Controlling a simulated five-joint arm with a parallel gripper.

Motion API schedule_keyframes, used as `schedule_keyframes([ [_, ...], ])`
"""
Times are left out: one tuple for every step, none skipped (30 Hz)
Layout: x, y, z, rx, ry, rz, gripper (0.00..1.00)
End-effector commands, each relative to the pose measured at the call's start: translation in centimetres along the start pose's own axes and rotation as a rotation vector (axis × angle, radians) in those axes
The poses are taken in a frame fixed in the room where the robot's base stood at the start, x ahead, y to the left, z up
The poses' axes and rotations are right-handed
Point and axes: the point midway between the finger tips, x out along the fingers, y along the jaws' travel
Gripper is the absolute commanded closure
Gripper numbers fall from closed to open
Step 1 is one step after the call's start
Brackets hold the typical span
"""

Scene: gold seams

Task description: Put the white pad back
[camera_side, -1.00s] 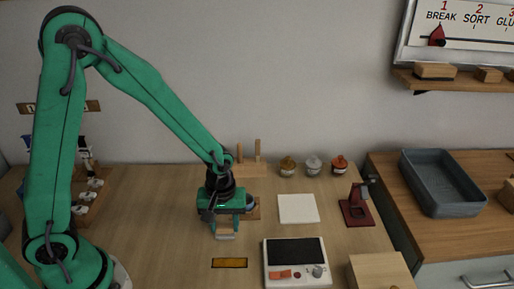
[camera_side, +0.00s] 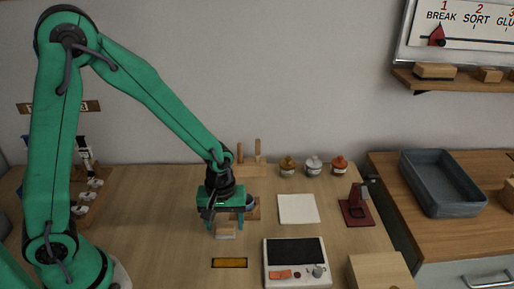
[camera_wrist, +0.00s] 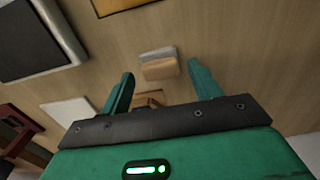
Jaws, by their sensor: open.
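A small block with a tan wooden part and a pale grey-white layer (camera_wrist: 158,66) lies on the table; it also shows in the side view (camera_side: 226,231). My gripper (camera_side: 224,224) is just above it, open and empty, its two fingers spread to either side of the block. In the wrist view my gripper (camera_wrist: 160,72) has clear gaps between the fingers and the block. A flat white square (camera_side: 298,208) lies on the table to the right of my gripper, apart from it; it shows at the left of the wrist view (camera_wrist: 68,112). I cannot tell which is the white pad.
A device with a dark top (camera_side: 296,262) and an orange dark-edged plate (camera_side: 229,263) lie at the front. A red stand (camera_side: 357,208) is at right. Several lidded jars (camera_side: 313,166) and a wooden peg rack (camera_side: 250,168) stand behind. A grey tray (camera_side: 440,183) is on the right counter.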

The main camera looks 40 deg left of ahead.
Motion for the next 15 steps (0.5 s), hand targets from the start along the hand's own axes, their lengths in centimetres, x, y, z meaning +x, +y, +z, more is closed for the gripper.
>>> schedule_keyframes([
  [-0.5,0.1,0.0,0.0,0.001,0.002,0.37],
  [-0.7,0.1,0.0,0.0,0.002,0.003,0.37],
  [-1.1,0.1,-0.1,0.0,0.002,0.003,0.37],
  [-1.4,0.1,0.0,0.0,0.002,0.003,0.37],
  [-1.7,0.1,0.0,0.0,0.002,0.003,0.37],
  [-2.2,0.1,0.0,0.0,0.002,0.003,0.37],
  [-2.6,0.1,0.0,0.0,0.002,0.003,0.37],
  [-3.0,0.1,-0.1,0.0,0.003,0.004,0.37],
  [-3.5,0.1,0.0,0.0,0.002,0.003,0.37],
  [-3.9,0.1,0.0,0.0,0.003,0.004,0.37],
  [-4.3,0.0,0.0,0.0,0.002,0.003,0.37],
  [-4.9,0.1,0.0,0.0,0.003,0.004,0.37],
  [-5.4,0.1,-0.1,0.0,0.003,0.004,0.37],
  [-5.8,0.1,-0.1,0.0,0.003,0.004,0.37],
  [-6.4,0.1,-0.1,0.0,0.003,0.004,0.37],
])
